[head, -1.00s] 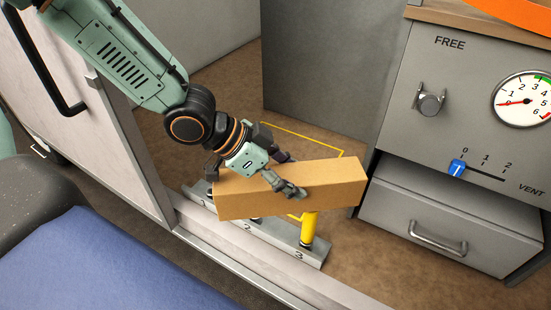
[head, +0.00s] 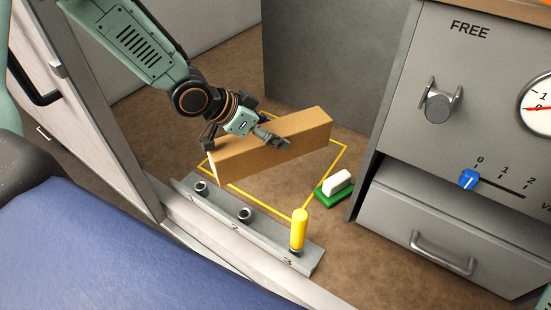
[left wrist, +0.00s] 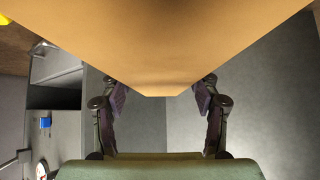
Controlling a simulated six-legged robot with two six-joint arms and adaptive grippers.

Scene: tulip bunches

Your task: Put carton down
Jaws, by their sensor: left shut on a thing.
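A long brown carton (head: 285,140) is in my left gripper (head: 255,137), over the area marked by a yellow outline (head: 330,160) on the brown floor. The carton lies lengthwise, slanting up to the right in the head view. I cannot tell whether its underside touches the floor. In the left wrist view the carton (left wrist: 160,45) fills the top middle, between the two fingers of my left gripper (left wrist: 160,92). My right gripper is not in view.
A grey rail (head: 270,235) with numbered sockets stands in front; a yellow peg (head: 298,230) is in socket 3. A green-and-white block (head: 337,185) lies right of the outline. A grey cabinet with a drawer (head: 450,225) stands at right, a grey panel (head: 330,60) behind.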

